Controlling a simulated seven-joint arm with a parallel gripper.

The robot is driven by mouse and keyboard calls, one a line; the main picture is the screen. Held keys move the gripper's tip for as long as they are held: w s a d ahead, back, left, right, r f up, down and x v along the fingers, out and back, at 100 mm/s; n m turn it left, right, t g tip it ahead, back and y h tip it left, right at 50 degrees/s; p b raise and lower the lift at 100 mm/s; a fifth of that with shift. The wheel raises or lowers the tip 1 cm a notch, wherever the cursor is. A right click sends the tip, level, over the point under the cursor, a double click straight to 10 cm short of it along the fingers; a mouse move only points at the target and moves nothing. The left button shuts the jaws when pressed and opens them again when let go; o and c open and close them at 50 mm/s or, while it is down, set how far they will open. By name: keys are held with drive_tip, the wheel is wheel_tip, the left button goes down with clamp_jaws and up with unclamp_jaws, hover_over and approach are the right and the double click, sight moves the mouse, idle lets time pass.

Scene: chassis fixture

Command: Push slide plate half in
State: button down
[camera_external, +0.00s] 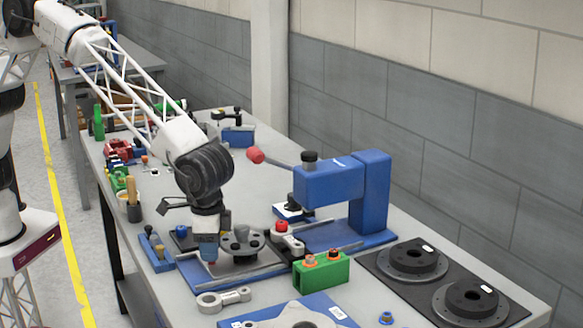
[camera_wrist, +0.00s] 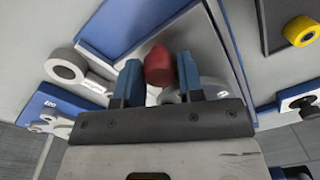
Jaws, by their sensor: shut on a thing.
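A grey slide plate (camera_external: 240,268) lies in a blue-based fixture (camera_external: 193,277) on the bench, with a dark round multi-knob part standing at its back. My gripper (camera_external: 208,255) points down over the plate's left front part. In the wrist view, the blue fingers of my gripper (camera_wrist: 160,82) are shut on a red knob (camera_wrist: 159,64), one finger on each side. The grey plate surface (camera_wrist: 205,45) spreads behind the knob there. The knob's lower part and its joint to the plate are hidden. How far the plate sits in the fixture cannot be told.
A blue press (camera_external: 345,190) with a red-tipped lever stands behind the fixture. A green block (camera_external: 321,274) is close at the right. A grey link (camera_external: 223,299) lies in front, and a blue tool holder (camera_external: 156,252) stands at the left. Black flanged parts (camera_external: 412,260) are farther right.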

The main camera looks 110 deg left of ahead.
sight(239, 228)
drive_tip(key=w+a, duration=0.4)
drive_tip(key=w, duration=0.1)
drive_tip(key=shift+a, duration=0.3)
drive_tip(key=c, duration=0.8)
unclamp_jaws()
drive_tip(key=shift+s, duration=0.1)
drive_tip(key=shift+d+r, duration=0.1)
drive_tip(key=shift+r, duration=3.8)
